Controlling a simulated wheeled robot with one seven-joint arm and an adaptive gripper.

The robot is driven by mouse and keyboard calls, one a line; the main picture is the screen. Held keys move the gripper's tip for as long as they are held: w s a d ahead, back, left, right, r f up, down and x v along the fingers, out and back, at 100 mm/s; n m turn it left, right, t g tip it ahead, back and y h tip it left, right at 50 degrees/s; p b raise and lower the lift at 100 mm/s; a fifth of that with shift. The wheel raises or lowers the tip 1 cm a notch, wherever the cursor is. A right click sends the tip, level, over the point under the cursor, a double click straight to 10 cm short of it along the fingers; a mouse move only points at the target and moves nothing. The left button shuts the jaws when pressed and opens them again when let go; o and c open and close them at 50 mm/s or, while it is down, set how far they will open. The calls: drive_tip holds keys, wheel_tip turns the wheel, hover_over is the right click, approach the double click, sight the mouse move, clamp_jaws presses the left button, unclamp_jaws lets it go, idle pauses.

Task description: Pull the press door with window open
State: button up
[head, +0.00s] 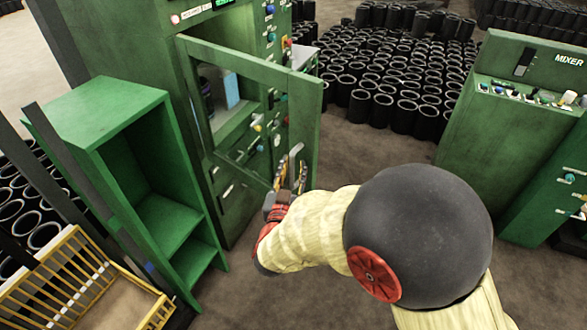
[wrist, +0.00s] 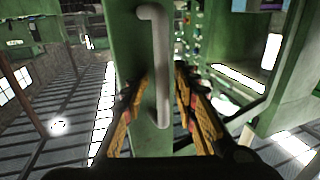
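The green press door (head: 305,110) has a framed window and stands at an angle out from the green press (head: 215,18), so it looks partly open. Its grey bar handle (head: 295,152) is upright on the door's outer edge strip, and it also shows large in the wrist view (wrist: 160,60). My gripper (head: 291,176) is at the handle. In the wrist view my gripper (wrist: 159,78) has its two yellow-padded fingers apart, one on each side of the handle's lower part. Narrow gaps show between fingers and handle; contact is not clear.
A green open shelf unit (head: 120,100) stands left of the press, with a yellow wire basket (head: 75,275) in front. Many black rubber sleeves (head: 400,85) stand on the floor behind. A green mixer (head: 510,120) is at right. Brown floor between is clear.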

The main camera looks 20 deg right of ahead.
drive_tip(key=v, duration=1.2)
idle(0.5)
